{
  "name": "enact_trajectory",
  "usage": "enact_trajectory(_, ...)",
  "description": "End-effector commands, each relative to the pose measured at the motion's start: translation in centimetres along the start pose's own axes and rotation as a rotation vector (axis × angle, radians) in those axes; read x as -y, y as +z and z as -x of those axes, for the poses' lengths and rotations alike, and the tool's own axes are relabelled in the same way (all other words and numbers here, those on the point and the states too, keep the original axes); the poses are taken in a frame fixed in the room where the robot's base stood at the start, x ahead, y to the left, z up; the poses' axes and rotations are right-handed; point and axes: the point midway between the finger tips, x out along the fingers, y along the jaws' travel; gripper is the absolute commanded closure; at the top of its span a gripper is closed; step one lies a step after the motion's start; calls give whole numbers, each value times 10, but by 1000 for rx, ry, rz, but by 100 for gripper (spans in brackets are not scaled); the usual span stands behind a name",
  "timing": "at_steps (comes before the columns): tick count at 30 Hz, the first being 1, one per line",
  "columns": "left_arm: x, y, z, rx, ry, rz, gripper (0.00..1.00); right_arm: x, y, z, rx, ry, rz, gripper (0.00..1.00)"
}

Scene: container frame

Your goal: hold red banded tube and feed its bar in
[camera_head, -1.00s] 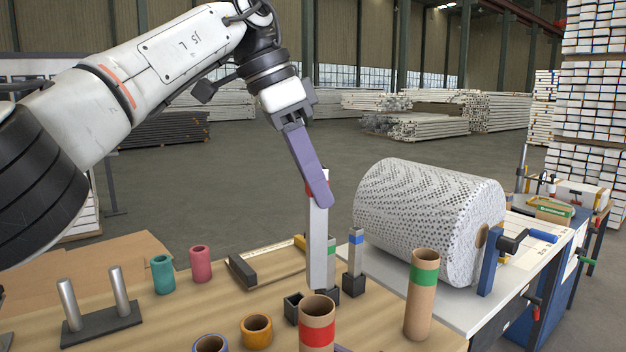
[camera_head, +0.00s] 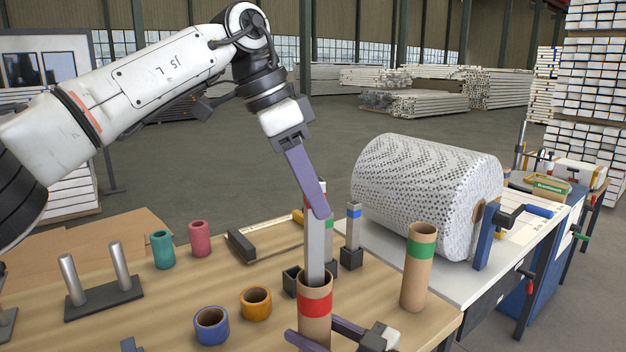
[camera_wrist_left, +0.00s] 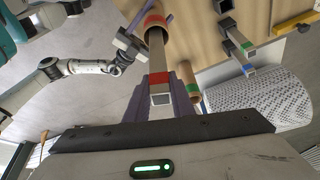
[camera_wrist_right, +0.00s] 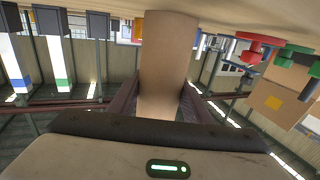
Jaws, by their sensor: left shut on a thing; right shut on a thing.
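The red-banded tube (camera_head: 314,328) is brown cardboard and stands upright at the front of the table. My right gripper (camera_head: 325,337) is shut around it below the red band; the right wrist view shows the plain tube wall (camera_wrist_right: 165,65) between the fingers. My left gripper (camera_head: 318,205) is shut on the upper part of a grey square bar (camera_head: 315,248), held nearly upright above the tube. The bar's red band (camera_wrist_left: 160,77) shows in the left wrist view. The bar's lower end appears inside the tube's mouth; how deep is hidden.
A green-banded tube (camera_head: 419,270) stands to the right. A blue-banded bar (camera_head: 353,228) stands in a holder behind. Blue (camera_head: 211,325) and orange (camera_head: 256,302) rings lie left of the tube. A large white roll (camera_head: 425,195) lies at the back right.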

Motion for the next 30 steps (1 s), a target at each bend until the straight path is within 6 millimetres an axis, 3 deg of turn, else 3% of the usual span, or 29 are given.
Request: enact_trajectory(30, 0, 26, -62, 0, 1, 0, 100, 0, 0, 0, 0, -1, -1, 83)
